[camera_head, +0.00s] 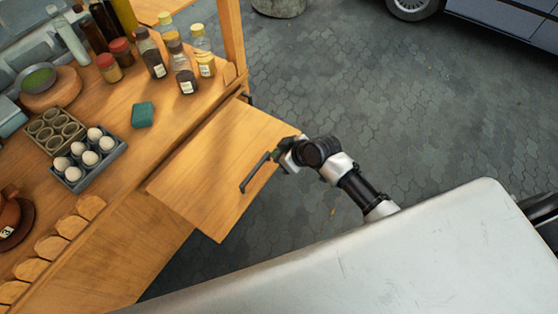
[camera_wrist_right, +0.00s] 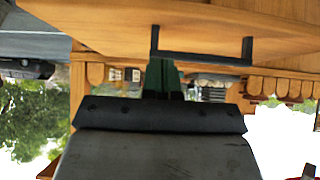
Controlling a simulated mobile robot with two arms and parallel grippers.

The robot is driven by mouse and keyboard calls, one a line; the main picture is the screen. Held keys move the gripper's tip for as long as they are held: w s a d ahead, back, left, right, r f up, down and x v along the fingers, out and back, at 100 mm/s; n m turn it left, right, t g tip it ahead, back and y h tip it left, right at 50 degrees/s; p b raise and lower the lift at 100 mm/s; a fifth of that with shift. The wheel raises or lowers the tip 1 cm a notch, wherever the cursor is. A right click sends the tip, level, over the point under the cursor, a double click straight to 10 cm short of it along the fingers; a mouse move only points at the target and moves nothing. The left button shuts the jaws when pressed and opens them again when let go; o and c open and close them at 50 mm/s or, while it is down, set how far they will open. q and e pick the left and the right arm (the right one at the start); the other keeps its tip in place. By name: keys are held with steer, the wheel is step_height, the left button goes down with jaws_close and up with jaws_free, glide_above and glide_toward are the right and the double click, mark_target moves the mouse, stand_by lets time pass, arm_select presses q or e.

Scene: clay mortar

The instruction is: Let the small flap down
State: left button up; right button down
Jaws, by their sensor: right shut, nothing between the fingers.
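The small flap (camera_head: 222,160) is a plain wooden panel sticking out from the side of the stall's counter. A black bar handle (camera_head: 256,172) is fixed near its outer edge. The handle also shows in the wrist view (camera_wrist_right: 205,58), on the wooden panel (camera_wrist_right: 110,30). My right gripper (camera_head: 277,155) is at the flap's outer edge, close to the upper end of the handle. Its dark green fingers (camera_wrist_right: 162,78) are shut and empty, beside one end of the bar. I cannot tell whether they touch it. My left gripper is not in view.
The counter (camera_head: 180,118) carries sauce bottles (camera_head: 183,68), a green sponge (camera_head: 142,115), a tray of eggs (camera_head: 88,160) and a clay pot (camera_head: 9,215). A wooden post (camera_head: 231,35) stands near the flap. Paving (camera_head: 330,80) beyond the flap is clear; a vehicle (camera_head: 500,25) is at top right.

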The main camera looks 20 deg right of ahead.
mark_target(271, 164)
step_height(271, 164, down, 4)
steer(key=shift+f, duration=0.1)
stand_by(0.4)
